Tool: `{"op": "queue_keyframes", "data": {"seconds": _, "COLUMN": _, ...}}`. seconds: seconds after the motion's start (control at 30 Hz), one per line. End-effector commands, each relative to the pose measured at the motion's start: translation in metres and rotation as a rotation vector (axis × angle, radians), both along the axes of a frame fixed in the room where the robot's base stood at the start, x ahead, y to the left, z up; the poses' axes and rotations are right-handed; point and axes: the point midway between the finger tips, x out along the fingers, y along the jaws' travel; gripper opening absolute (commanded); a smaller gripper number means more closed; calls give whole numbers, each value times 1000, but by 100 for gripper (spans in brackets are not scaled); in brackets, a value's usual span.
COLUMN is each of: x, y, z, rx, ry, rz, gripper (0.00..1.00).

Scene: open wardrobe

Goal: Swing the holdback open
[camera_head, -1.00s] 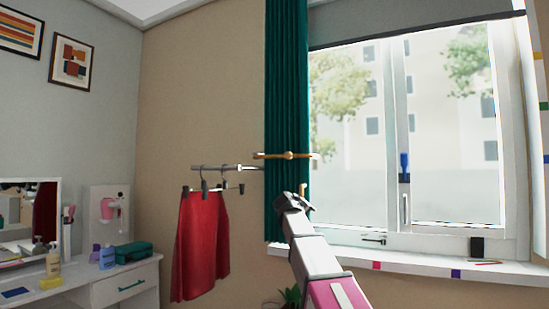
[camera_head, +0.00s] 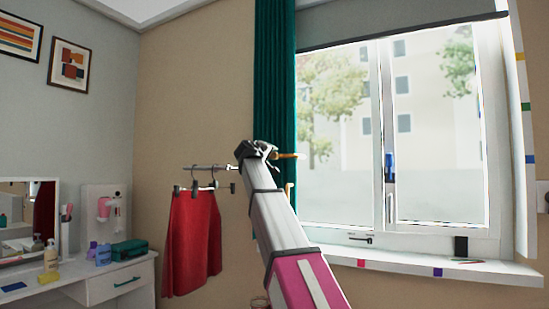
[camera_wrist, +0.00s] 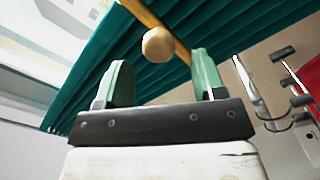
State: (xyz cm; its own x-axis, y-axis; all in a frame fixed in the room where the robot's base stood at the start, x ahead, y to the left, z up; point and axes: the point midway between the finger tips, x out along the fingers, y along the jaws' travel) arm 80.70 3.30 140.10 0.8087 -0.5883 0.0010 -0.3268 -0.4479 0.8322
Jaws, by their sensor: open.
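The holdback is a brass-coloured bar (camera_head: 288,155) in front of the green curtain (camera_head: 274,80). My gripper (camera_head: 256,149) hides most of it in the head view. In the wrist view the holdback's bar runs diagonally across the curtain, with a round wooden-looking knob (camera_wrist: 158,45) on it. My gripper (camera_wrist: 161,80) is open, its two green-padded fingers apart. The knob shows just beyond and between the fingertips. I see no finger touching it, though the exact depth is hard to tell.
A wall rail (camera_head: 206,166) with hangers and a red skirt (camera_head: 193,240) is close to the left of my gripper. The window (camera_head: 390,130) and its sill (camera_head: 430,268) are to the right. A dressing table (camera_head: 120,281) stands at far left.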

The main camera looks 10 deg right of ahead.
Motion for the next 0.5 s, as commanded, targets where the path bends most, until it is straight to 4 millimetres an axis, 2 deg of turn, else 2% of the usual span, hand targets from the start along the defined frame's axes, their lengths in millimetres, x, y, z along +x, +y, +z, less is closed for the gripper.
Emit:
{"op": "queue_keyframes", "data": {"seconds": 0.03, "x": 10, "y": -6, "z": 1, "rx": 1, "ry": 1, "rz": -2, "gripper": 63}}
{"op": "queue_keyframes", "data": {"seconds": 0.2, "x": 32, "y": -22, "z": 1, "rx": 1, "ry": 0, "rz": -1, "gripper": 63}}
{"op": "queue_keyframes", "data": {"seconds": 0.5, "x": 49, "y": -35, "z": 0, "rx": 1, "ry": 0, "rz": 1, "gripper": 63}}
